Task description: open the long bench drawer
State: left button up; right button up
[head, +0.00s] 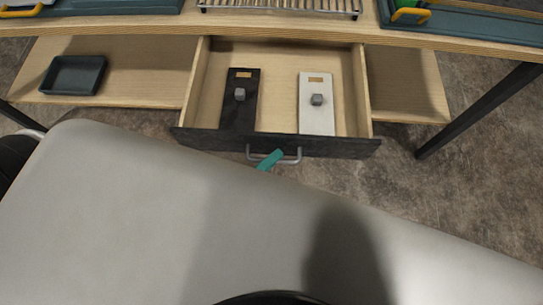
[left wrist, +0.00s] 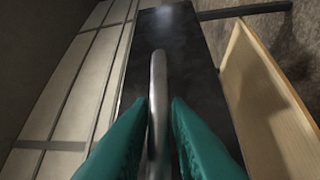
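The long bench drawer (head: 277,142) is pulled out from under the bench top, its inside open to view. Its dark front carries a grey bar handle (head: 292,160). In the left wrist view the handle (left wrist: 158,75) runs between the two teal fingers of my left gripper (left wrist: 156,108), which sit close on both sides of it. In the head view only a teal part of my left gripper (head: 270,160) shows at the handle; it appears shut on it. My right gripper is in neither view.
Inside the drawer lie a black plate (head: 241,112) and a white plate (head: 317,118), each with a grey knob. A dark tray (head: 73,75) sits on the shelf at left. A wire rack (head: 280,8) stands on the bench top (head: 190,28). A black bench leg (head: 480,110) slants at right.

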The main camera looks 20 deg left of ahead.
pick_arm(q)
jog(key=shift+o, duration=1.3)
jog(key=b+v, duration=0.2)
jog(key=v, duration=1)
